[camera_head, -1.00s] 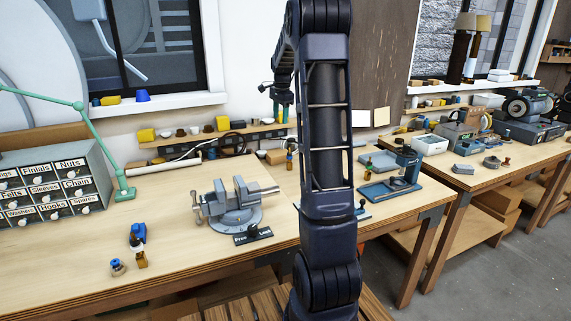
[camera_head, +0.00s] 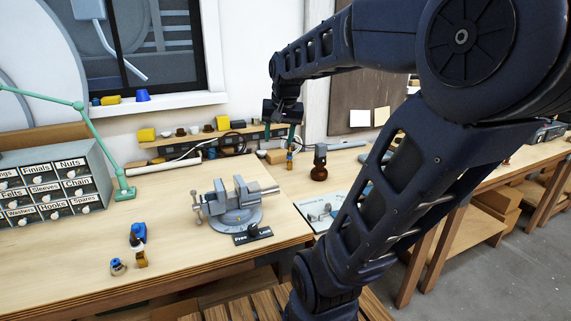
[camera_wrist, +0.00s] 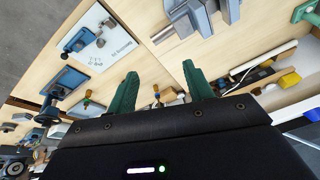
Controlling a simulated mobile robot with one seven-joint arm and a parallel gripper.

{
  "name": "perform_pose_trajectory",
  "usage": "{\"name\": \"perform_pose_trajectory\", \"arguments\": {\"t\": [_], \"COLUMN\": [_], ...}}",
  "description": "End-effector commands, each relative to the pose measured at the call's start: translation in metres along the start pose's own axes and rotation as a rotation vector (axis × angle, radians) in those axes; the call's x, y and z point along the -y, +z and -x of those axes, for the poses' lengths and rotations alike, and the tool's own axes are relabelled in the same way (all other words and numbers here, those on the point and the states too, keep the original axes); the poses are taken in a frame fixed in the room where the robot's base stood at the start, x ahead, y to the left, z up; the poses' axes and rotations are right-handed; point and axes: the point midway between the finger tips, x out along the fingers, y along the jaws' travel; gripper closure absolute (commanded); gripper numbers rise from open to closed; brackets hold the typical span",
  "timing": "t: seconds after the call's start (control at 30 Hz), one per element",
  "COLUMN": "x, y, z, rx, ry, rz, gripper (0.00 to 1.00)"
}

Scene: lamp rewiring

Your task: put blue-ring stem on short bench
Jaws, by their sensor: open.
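A small amber stem (camera_head: 289,161) stands upright on the bench top near the back. Its ring is too small to tell its colour surely. My gripper (camera_head: 284,132) hangs just above it, open, with green fingers pointing down and nothing between them in grasp. In the wrist view my gripper (camera_wrist: 160,82) has its fingers wide apart, and a small amber piece (camera_wrist: 156,91) shows between them, apart from both. Another amber piece (camera_head: 141,259) stands by a blue item (camera_head: 137,235) at the front left. I cannot tell which surface is the short bench.
A grey vise (camera_head: 235,207) stands mid-bench. A drawer cabinet (camera_head: 50,190) is at left.

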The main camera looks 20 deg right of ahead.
Motion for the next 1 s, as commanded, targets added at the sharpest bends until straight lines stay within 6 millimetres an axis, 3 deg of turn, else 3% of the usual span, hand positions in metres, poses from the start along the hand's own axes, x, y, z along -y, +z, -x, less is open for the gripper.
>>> {"name": "perform_pose_trajectory", "arguments": {"t": [0.03,0.2,0.4,1.0], "x": [-0.002,-0.009,-0.016,-0.018], "y": [0.018,0.066,0.1,0.108], "z": [0.001,-0.003,-0.01,-0.013], "rx": [-0.012,-0.044,-0.066,-0.071], "ry": [-0.004,-0.009,-0.009,-0.008], "rz": [0.046,0.208,0.327,0.356], "gripper": [0.48,0.48,0.48,0.48]}}
